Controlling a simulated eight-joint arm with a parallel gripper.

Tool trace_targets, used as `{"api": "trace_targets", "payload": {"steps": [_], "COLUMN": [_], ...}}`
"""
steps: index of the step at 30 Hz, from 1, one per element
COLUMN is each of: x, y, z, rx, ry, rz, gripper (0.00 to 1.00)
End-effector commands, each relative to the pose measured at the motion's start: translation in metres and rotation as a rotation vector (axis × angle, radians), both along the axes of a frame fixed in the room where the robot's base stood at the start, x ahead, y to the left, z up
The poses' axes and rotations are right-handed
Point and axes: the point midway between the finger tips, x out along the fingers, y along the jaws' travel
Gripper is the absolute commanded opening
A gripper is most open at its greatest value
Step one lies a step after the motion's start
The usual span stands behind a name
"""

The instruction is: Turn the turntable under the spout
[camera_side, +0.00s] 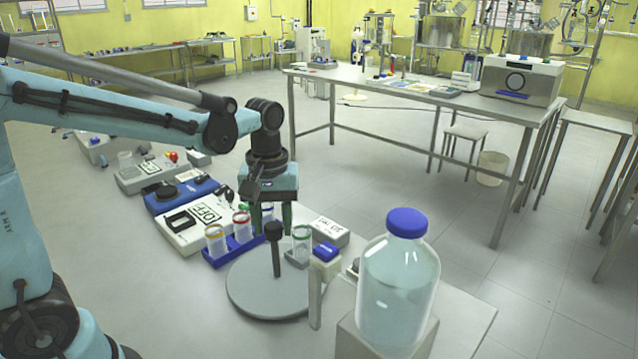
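The turntable (255,293) is a round grey disc low in the middle of the side view. A dark post with a black knob (274,231) stands upright on it. I cannot tell whether the fingers touch the knob. A small white block with a blue top (326,252) stands at the turntable's right edge. I cannot tell whether it is the spout.
A large bottle with a blue cap (399,285) stands close by at right. A blue rack (232,249) with several banded clear cups is left of the turntable. A green-rimmed cup (302,242) stands behind it. Behind the rack is a white box marked OFF (205,213).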

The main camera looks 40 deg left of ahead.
Motion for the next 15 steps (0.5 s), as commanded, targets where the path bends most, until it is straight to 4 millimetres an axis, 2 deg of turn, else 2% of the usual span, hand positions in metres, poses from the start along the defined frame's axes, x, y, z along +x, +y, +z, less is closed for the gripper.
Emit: {"api": "trace_targets", "payload": {"steps": [1, 8, 15], "x": [0.0000, -0.0001, -0.0001], "y": [0.0000, -0.0001, -0.0001], "z": [0.0001, 0.0002, 0.0003], "rx": [0.000, 0.000, 0.000], "ry": [0.000, 0.000, 0.000], "rz": [0.000, 0.000, -0.001], "gripper": [0.37, 0.01, 0.00]}}
